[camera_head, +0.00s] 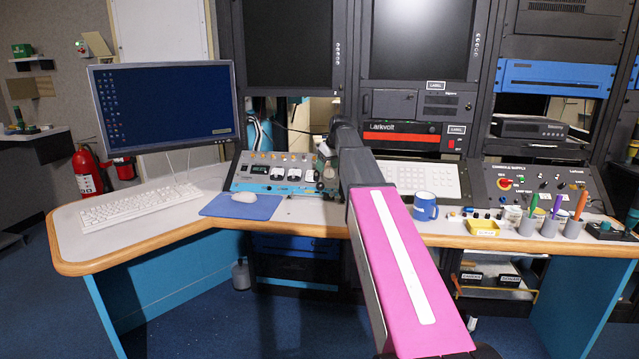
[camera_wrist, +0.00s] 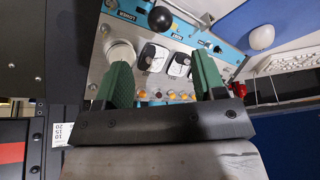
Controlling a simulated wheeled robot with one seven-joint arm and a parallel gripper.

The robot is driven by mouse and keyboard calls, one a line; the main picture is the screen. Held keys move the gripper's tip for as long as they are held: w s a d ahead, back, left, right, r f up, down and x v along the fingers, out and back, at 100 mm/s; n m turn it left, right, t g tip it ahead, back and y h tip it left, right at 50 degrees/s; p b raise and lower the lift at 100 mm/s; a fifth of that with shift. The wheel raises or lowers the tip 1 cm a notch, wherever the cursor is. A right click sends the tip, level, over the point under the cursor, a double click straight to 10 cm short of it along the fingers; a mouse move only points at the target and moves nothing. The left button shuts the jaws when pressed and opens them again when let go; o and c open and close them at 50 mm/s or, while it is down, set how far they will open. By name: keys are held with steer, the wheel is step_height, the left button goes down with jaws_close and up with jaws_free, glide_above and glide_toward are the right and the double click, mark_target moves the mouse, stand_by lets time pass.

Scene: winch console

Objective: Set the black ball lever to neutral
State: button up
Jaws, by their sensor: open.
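The black ball lever (camera_wrist: 160,19) shows in the wrist view at the top, by the blue strip of the winch panel (camera_wrist: 183,27), with a "LOWER" label to its left. The panel (camera_head: 262,172) also shows in the head view, on the desk left of my arm. My gripper (camera_wrist: 163,75) is open, its two green fingers apart with nothing held between them. The ball lies beyond the fingertips, apart from them.
A pale round knob (camera_wrist: 121,53) is close to the left finger in the wrist view. Gauges (camera_wrist: 153,57) and small orange knobs lie between the fingers. On the desk are a mouse (camera_head: 244,197) on a blue mat, a keyboard (camera_head: 140,203), a monitor (camera_head: 165,105) and a blue mug (camera_head: 425,206).

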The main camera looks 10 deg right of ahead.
mark_target(321, 184)
steer(key=x, duration=1)
steer(key=shift+f, duration=0.2)
steer(key=shift+c, duration=0.4)
jaws_close()
steer(key=a, duration=0.1)
steer(key=w+a, duration=0.1)
steer(key=a, duration=0.1)
steer(key=shift+a, duration=0.1)
steer(key=shift+o, duration=0.4)
jaws_free()
steer(key=shift+s+r, duration=0.1)
steer(key=v, duration=1)
steer(key=shift+r, duration=0.3)
